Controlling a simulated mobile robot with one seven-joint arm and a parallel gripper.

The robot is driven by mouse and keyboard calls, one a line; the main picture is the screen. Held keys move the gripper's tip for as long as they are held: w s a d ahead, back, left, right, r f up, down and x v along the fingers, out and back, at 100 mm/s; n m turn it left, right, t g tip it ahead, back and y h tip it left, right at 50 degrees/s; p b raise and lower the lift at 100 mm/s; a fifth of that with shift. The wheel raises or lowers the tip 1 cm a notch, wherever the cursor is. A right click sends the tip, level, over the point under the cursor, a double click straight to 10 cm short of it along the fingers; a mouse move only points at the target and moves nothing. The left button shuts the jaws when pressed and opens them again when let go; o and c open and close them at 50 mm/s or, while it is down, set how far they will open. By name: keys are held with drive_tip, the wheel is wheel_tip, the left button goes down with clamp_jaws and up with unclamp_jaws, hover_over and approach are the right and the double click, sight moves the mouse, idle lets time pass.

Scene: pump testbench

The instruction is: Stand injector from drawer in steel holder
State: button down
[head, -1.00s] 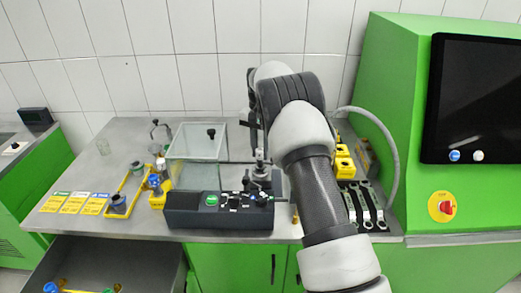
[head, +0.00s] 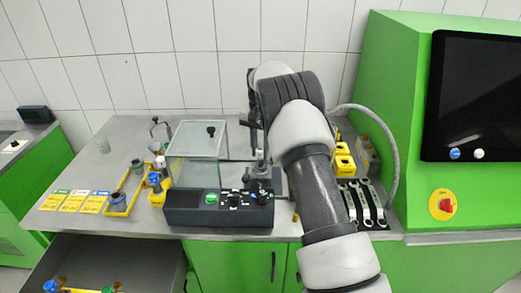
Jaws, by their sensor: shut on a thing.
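My gripper (head: 253,121) is at the back middle of the bench, pointing down beside the arm links. It is shut on the injector, a slim dark upright piece (head: 253,139) that shows only in small part below the fingers. A grey steel holder (head: 261,175) stands below it, behind the right end of the black console. A metal upright part shows at the holder's top. I cannot tell whether the injector touches the holder. The drawer (head: 120,258) at the lower left is open, with blue, yellow and green-ended pieces inside.
A clear glass box (head: 196,150) stands left of the holder, behind the black console (head: 220,210). Yellow trays (head: 124,196) with cups, and coloured cards, lie to the left. Wrenches (head: 365,205) and a hose are on the right, beside the green cabinet (head: 460,195).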

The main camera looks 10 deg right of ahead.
drive_tip(key=c, duration=1.4)
unclamp_jaws()
drive_tip(key=shift+r+p, duration=2.55)
drive_tip(key=shift+r, duration=0.95)
